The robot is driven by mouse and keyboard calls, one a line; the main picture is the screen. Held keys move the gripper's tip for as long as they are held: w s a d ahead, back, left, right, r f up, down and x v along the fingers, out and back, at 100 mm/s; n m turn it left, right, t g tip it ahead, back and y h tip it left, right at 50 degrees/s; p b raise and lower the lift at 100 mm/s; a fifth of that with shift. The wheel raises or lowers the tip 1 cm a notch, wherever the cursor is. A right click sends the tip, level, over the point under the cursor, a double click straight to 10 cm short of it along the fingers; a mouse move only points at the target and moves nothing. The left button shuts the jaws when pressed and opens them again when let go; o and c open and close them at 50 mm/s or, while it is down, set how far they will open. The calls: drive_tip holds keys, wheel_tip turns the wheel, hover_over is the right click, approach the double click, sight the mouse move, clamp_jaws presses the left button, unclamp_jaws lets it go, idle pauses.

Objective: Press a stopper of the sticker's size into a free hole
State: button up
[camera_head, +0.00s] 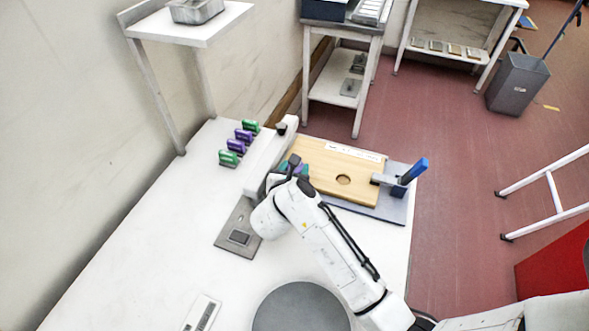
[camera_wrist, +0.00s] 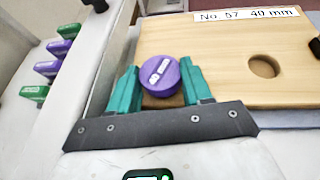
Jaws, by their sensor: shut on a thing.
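A wooden board (camera_head: 364,189) lies on the table, its white sticker (camera_wrist: 247,15) appearing to read 40 mm. One round hole (camera_wrist: 263,66) in the board is open and empty; it also shows in the head view (camera_head: 343,180). My gripper (camera_wrist: 160,85) has teal fingers shut on a purple stopper (camera_wrist: 160,74) with a white label on top. The stopper is at the board's left part. I cannot tell whether it is above the board or in a hole; its underside is hidden. In the head view my gripper (camera_head: 293,168) mostly hides the stopper.
Green stoppers (camera_head: 228,157) and purple stoppers (camera_head: 243,136) stand in a row left of a white beam (camera_head: 264,160). A blue-handled clamp (camera_head: 414,171) sits at the board's right edge. A grey plate (camera_head: 225,240) lies nearer. The front left tabletop is mostly clear.

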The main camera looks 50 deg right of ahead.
drive_tip(key=shift+f+b, duration=0.3)
drive_tip(key=shift+f, duration=0.35)
idle(0.4)
drive_tip(key=o, duration=1.1)
drive_tip(key=shift+o, duration=0.3)
drive_tip(key=shift+o, duration=1)
drive_tip(key=shift+r, duration=0.1)
drive_tip(key=shift+w+a+r, duration=0.1)
drive_tip(key=shift+c, duration=0.3)
